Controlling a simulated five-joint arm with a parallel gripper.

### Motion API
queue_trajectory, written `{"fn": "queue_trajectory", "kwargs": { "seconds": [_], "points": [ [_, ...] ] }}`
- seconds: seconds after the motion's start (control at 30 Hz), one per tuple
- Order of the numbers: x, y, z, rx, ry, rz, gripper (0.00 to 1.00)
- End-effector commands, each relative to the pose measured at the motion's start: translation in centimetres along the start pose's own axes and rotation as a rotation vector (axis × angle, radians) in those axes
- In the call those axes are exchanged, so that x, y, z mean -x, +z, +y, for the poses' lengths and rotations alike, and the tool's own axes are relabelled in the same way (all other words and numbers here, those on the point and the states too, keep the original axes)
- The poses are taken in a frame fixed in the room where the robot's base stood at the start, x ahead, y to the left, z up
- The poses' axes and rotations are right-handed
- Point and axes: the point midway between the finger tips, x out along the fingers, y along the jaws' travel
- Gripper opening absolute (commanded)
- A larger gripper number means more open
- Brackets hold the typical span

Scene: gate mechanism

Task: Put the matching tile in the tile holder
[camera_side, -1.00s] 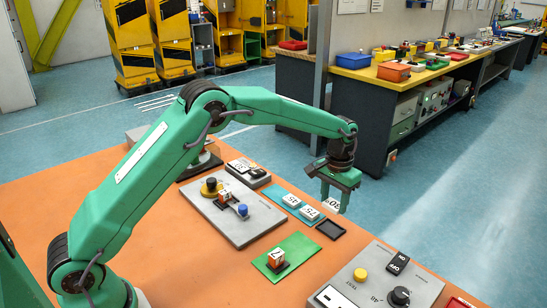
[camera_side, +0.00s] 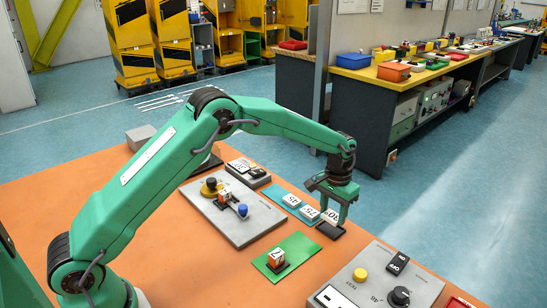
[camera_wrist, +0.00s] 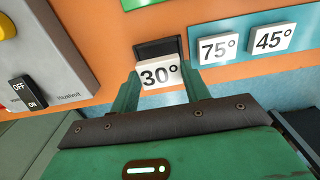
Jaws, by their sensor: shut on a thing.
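My gripper (camera_side: 334,204) is shut on a white tile marked 30° (camera_wrist: 160,75), with a finger on each side of it. The tile also shows in the side view (camera_side: 331,216). The black tile holder (camera_side: 329,232) is right below the tile, and in the wrist view the holder (camera_wrist: 158,47) shows just beyond the tile's top edge. The tile covers part of the holder, and I cannot tell whether they touch. White tiles marked 75° (camera_wrist: 217,48) and 45° (camera_wrist: 272,38) lie on a teal mat (camera_wrist: 240,65) beside the holder.
A green mat (camera_side: 302,248) with a numbered orange block is nearer. A grey panel (camera_side: 375,270) with a yellow button and black knob is front right.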

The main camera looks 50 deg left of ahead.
Motion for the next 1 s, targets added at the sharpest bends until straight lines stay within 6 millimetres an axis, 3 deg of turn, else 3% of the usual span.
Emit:
{"fn": "queue_trajectory", "kwargs": {
  "seconds": [0.4, 1.0],
  "points": [
    [-2.5, 0.0, 0.0, 0.000, 0.000, 0.000, 0.25],
    [-3.0, 0.0, 0.0, 0.000, 0.000, 0.001, 0.25]
  ]
}}
